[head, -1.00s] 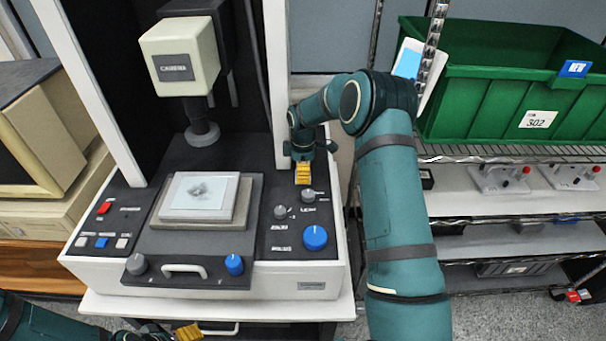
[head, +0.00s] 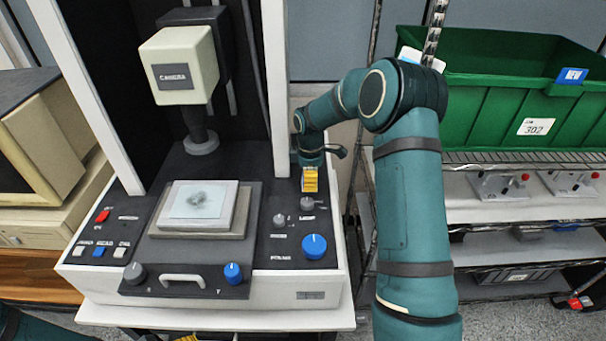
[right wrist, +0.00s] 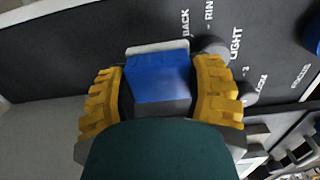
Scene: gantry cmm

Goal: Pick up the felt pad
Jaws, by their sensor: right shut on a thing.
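The felt pad appears to be the small blue block with a pale edge (right wrist: 160,79) in the right wrist view. It sits between the yellow fingers of my right gripper (right wrist: 161,88), which is shut on it. In the head view my right gripper (head: 310,180) points down over the back right of the machine's dark panel, and its fingers hide the pad. I cannot tell whether the pad still touches the panel. Only yellow fingertips of my left gripper (head: 188,338) show at the bottom edge, so its opening is unclear.
The measuring machine's stage (head: 240,220) carries a pale smudged plate (head: 199,200). The camera head (head: 185,65) hangs above it. Small grey knobs (head: 279,220) and a blue knob (head: 314,246) stand near the right gripper. A green bin (head: 480,110) is on the wire rack at right.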

